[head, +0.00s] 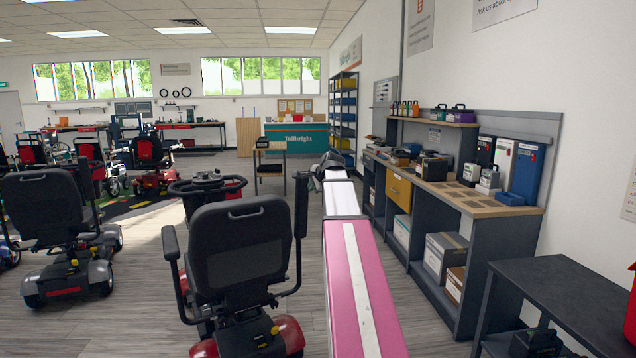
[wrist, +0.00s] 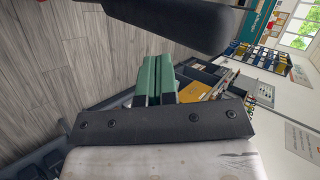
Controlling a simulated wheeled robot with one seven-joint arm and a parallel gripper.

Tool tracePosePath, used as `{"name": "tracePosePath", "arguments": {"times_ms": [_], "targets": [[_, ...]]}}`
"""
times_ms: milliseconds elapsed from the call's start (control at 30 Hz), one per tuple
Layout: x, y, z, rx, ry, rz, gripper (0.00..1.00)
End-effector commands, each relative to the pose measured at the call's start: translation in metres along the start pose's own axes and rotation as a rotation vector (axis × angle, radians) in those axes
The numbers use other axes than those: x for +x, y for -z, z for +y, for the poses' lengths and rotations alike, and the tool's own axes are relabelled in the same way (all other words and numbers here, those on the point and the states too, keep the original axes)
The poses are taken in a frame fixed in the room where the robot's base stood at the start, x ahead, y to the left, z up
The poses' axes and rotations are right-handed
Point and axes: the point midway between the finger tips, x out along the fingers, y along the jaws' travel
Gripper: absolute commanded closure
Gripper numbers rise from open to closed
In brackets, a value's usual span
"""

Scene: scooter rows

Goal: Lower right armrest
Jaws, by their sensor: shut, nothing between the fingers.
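The nearest scooter's black seat (head: 239,255) faces away from me in the head view. Its right armrest (head: 301,205) stands upright beside the backrest. The left armrest (head: 170,243) is at the seat's left side, lower than the right one. In the wrist view a dark padded bar, which looks like the right armrest (wrist: 175,22), crosses the top, just past my fingertips. My gripper (wrist: 155,68) has green fingers, shut together with nothing between them. In the head view my gripper (head: 331,163) is small and partly hidden by my arm, right of the raised armrest. Contact cannot be told.
A workbench (head: 455,195) with boxes and battery packs runs along the right wall. A dark table (head: 565,300) stands at the near right. Another scooter seat (head: 48,208) is at the left.

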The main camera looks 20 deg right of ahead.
Motion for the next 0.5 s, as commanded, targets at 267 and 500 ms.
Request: {"name": "tracePosePath", "arguments": {"times_ms": [267, 500], "targets": [[0.032, 0.001, -0.023, -0.001, 0.001, -0.001, 1.00], [0.038, 0.000, -0.029, 0.000, 0.000, 0.000, 1.00]]}}
